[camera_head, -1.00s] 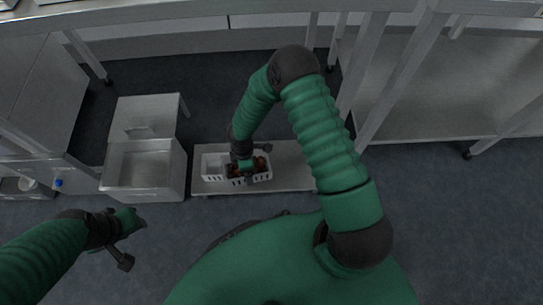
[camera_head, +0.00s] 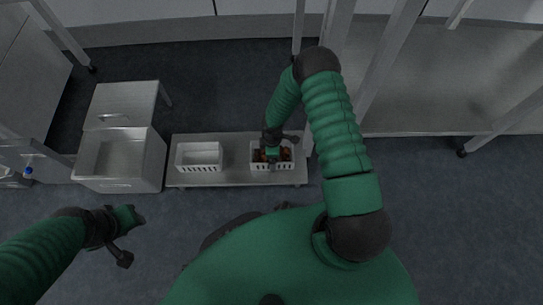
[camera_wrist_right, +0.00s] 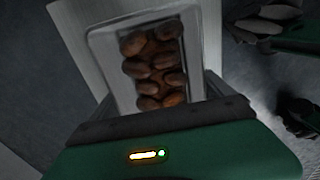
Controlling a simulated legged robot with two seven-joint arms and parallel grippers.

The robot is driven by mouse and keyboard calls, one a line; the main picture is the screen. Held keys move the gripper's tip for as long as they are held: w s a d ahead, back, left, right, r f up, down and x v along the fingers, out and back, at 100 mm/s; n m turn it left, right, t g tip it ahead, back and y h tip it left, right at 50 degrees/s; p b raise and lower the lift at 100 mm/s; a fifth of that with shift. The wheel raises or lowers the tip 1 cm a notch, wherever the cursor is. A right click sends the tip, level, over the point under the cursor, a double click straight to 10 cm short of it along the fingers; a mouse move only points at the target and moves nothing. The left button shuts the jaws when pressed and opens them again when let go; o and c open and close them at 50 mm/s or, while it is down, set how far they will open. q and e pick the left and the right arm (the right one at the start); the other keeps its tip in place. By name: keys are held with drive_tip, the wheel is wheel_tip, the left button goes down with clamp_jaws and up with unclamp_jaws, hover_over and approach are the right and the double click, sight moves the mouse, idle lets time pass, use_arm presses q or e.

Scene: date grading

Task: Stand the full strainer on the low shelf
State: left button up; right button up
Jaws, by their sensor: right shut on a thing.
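The full strainer is a white slotted basket (camera_head: 272,167) with brown dates in it, over the right end of a low grey shelf (camera_head: 237,172) near the floor. My right gripper (camera_head: 272,145) reaches down from above and is shut on this strainer. In the right wrist view the strainer (camera_wrist_right: 110,45) looks level, its dates heaped inside; its near end is hidden by the gripper. I cannot tell whether its base touches the shelf. My left gripper (camera_head: 133,238) is open and empty, low at the left, away from the shelf.
An empty white basket (camera_head: 199,168) stands on the shelf's left part, with a gap between the two. A grey open bin (camera_head: 118,175) stands left of the shelf. A table leg (camera_head: 388,60) rises right of it, beside another metal surface (camera_head: 430,95).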

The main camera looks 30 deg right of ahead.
drive_tip(key=shift+a, duration=0.15)
drive_tip(key=o, duration=1.7)
drive_tip(key=shift+o, duration=0.2)
wheel_tip(320, 180, up, 30)
drive_tip(key=s+a+m+t+h+p, duration=0.1)
drive_tip(key=s+a+m+p, duration=0.15)
drive_tip(key=m+p, duration=0.45)
drive_tip(key=s+a+r+m+t+y, duration=0.1)
drive_tip(key=s+a+r+m, duration=0.3)
drive_tip(key=r, duration=0.5)
drive_tip(key=s, duration=0.2)
drive_tip(key=shift+s+a+m+t+p, duration=0.3)
drive_tip(key=shift+a, duration=0.1)
